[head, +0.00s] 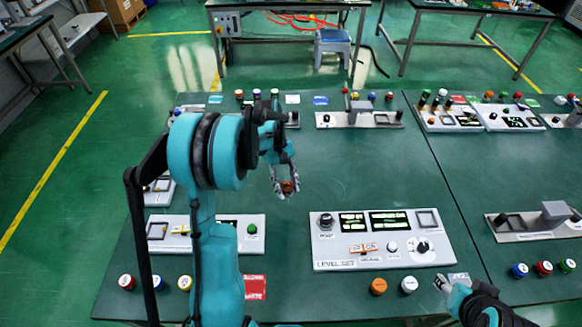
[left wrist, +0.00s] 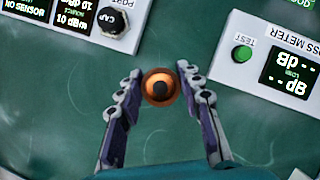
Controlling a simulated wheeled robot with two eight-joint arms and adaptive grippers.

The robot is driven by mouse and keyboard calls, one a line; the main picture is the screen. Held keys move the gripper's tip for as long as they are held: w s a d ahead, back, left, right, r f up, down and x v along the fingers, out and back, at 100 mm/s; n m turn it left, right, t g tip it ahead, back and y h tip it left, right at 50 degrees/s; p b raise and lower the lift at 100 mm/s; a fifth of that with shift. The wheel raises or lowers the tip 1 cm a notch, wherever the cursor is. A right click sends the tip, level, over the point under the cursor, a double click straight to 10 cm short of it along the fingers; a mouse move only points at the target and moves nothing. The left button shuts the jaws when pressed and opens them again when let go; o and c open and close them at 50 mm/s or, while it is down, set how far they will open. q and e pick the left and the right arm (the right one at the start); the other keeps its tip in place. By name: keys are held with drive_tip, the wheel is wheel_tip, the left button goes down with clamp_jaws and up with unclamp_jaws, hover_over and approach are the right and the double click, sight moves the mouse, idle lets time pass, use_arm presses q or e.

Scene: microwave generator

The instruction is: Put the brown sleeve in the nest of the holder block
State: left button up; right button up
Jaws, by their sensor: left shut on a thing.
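The brown sleeve (head: 288,187) is between the fingertips of my left gripper (head: 283,181), held above the bare middle of the green table. In the left wrist view the sleeve (left wrist: 159,74) shows end-on as an orange-brown ring with a dark centre, and the fingers of my left gripper (left wrist: 159,90) close on it from both sides. A grey block on a pale plate (head: 360,107) stands at the back, and a similar grey block (head: 555,212) stands at the right; I cannot tell which is the holder block, and no nest is clearly visible. My right gripper (head: 444,284) is low at the front right, its opening unclear.
A white level-set panel (head: 380,258) with displays and knobs lies just right of and in front of my left gripper. Another panel (head: 251,246) is partly behind my left arm. Coloured buttons (head: 378,287) line the front. The table's middle (head: 340,170) is clear.

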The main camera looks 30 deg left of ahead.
use_arm(q)
drive_tip(key=s+a+n+t, duration=0.3)
drive_tip(key=a+n, duration=0.6)
drive_tip(key=b, duration=0.3)
hover_over(278, 176)
drive_tip(key=s+d, duration=0.1)
drive_tip(key=s, duration=0.1)
drive_tip(key=shift+t, duration=0.4)
drive_tip(key=f, duration=0.6)
drive_tip(key=shift+s+d+f, duration=0.15)
drive_tip(key=shift+s+f, duration=0.05)
drive_tip(key=shift+f+b, duration=0.75)
drive_tip(key=shift+f, duration=1.25)
drive_tip(key=o, duration=1.3)
